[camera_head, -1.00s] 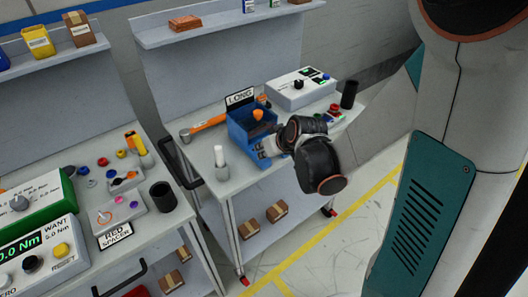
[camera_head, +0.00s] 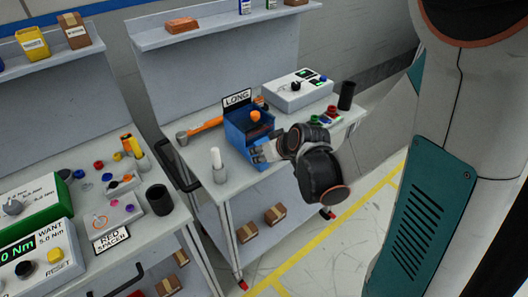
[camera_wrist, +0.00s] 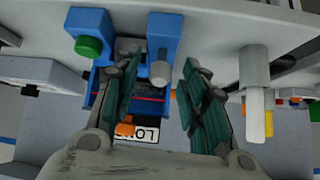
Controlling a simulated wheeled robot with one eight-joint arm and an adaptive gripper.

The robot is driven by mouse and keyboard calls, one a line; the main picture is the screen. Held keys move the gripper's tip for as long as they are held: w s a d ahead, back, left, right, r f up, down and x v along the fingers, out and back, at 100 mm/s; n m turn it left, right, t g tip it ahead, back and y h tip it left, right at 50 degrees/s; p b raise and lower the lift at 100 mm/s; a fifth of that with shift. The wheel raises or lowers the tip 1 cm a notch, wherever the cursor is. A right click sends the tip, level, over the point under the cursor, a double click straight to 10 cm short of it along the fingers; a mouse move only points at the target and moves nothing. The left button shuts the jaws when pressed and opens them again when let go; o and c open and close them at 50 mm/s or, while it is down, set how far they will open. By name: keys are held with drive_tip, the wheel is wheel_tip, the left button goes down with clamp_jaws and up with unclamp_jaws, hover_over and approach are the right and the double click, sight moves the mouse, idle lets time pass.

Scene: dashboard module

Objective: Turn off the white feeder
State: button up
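A blue box (camera_head: 236,134) with a "LONG" sign (camera_head: 237,99) behind it stands on the right cart. In the wrist view, its near side carries two blue blocks: one with a green knob (camera_wrist: 88,47), one with a pale grey-white knob (camera_wrist: 160,70). My gripper (camera_wrist: 160,64) is open, its fingers on either side of the pale knob; contact cannot be told. In the head view my gripper (camera_head: 262,151) is at the box's near side and hides the knobs. No part is labelled as the white feeder.
A white control box (camera_head: 297,90) and black cup (camera_head: 346,96) stand right of the blue box. A holder with a white stick (camera_head: 217,168) stands left, an orange-handled tool (camera_head: 205,126) behind. The left cart holds a green-and-white device (camera_head: 30,208).

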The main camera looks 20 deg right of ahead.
drive_tip(key=v, duration=0.7)
drive_tip(key=shift+s, duration=0.35)
drive_tip(key=shift+r, duration=0.2)
wheel_tip(320, 180, up, 6)
drive_tip(key=a+p, duration=0.2)
drive_tip(key=p, duration=0.1)
drive_tip(key=s+r+m+g+h+b, duration=0.1)
drive_tip(key=s+r+h+b, duration=0.1)
drive_tip(key=s, duration=1.2)
drive_tip(key=shift+a+m+b, duration=0.2)
drive_tip(key=shift+m+b, duration=0.1)
drive_tip(key=shift+b, duration=0.2)
drive_tip(key=shift+s, duration=0.1)
